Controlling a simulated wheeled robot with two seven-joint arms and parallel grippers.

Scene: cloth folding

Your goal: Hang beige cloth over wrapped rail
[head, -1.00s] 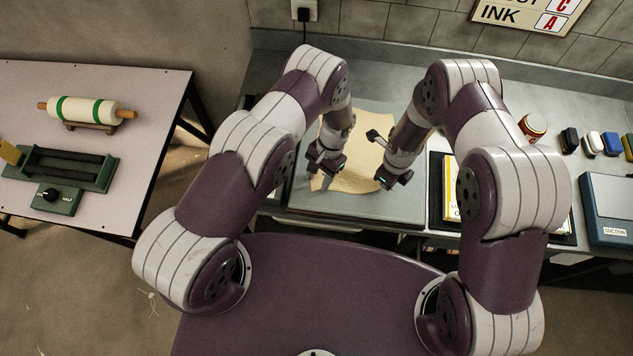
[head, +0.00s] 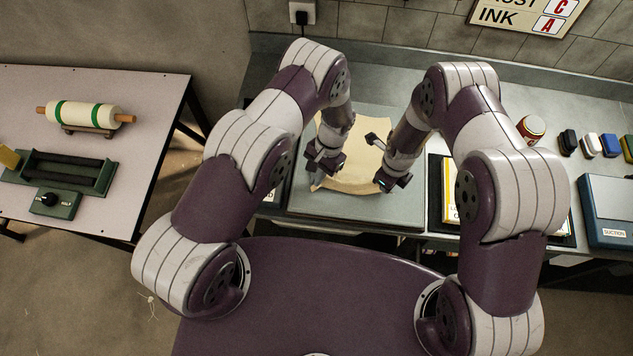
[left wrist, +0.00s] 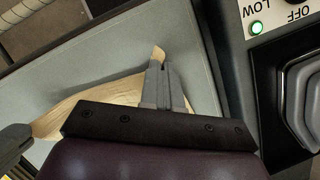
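The beige cloth (head: 357,166) is over the grey board on the bench, its front edge stretched between my two grippers. My left gripper (head: 318,166) is at the cloth's front left corner. In the left wrist view its fingers (left wrist: 157,82) are shut, with a small tip of cloth (left wrist: 159,53) showing beyond them. My right gripper (head: 384,187) is at the front right corner and appears closed on it; its fingertips are small here. A cream roller with green bands (head: 85,115), perhaps the wrapped rail, rests on a stand on the left table.
A green frame with dark bars (head: 66,170) lies on the left table (head: 150,95). A gap separates that table from the bench. Yellow-and-black items (head: 447,190), a jar (head: 530,128) and a blue suction box (head: 610,205) stand right of the board (head: 350,208).

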